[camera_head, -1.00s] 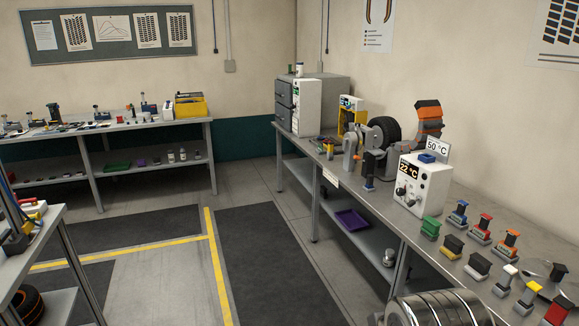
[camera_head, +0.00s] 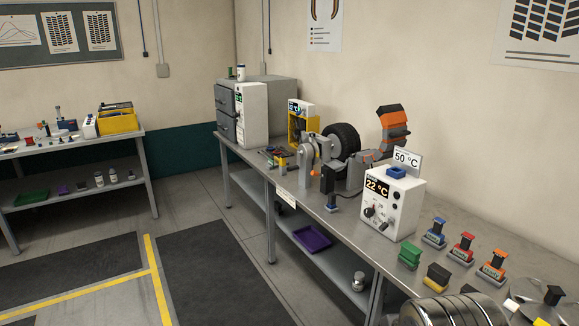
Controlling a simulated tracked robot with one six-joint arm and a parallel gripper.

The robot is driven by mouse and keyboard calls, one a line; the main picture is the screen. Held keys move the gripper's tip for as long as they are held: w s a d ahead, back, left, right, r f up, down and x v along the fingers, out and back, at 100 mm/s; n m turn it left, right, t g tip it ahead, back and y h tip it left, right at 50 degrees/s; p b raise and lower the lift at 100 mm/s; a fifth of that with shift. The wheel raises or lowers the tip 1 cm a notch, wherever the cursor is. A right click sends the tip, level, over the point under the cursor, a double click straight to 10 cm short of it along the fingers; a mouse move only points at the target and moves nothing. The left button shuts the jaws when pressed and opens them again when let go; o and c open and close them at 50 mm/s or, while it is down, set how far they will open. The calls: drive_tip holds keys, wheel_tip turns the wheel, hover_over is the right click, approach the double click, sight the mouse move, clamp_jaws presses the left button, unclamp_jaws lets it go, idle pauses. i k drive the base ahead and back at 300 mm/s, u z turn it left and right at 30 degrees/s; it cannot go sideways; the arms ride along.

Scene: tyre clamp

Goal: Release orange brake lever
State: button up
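A clamp stand (camera_head: 312,150) with a dark tyre (camera_head: 342,140) stands on the long grey bench along the right wall. My gripper is not in view.
Several coloured stamp-like blocks (camera_head: 465,247) stand on the bench's near right part. A ribbed metal cylinder (camera_head: 455,312) fills the bottom right edge. Dark mats (camera_head: 215,280) and open floor with yellow lines lie left of the bench. Another bench (camera_head: 75,142) stands at left.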

sight(313, 172)
drive_tip(key=u, duration=0.15)
drive_tip(key=i, duration=1.2)
drive_tip(key=u, duration=0.35)
drive_tip(key=i, duration=1.85)
drive_tip(key=z, duration=0.2)
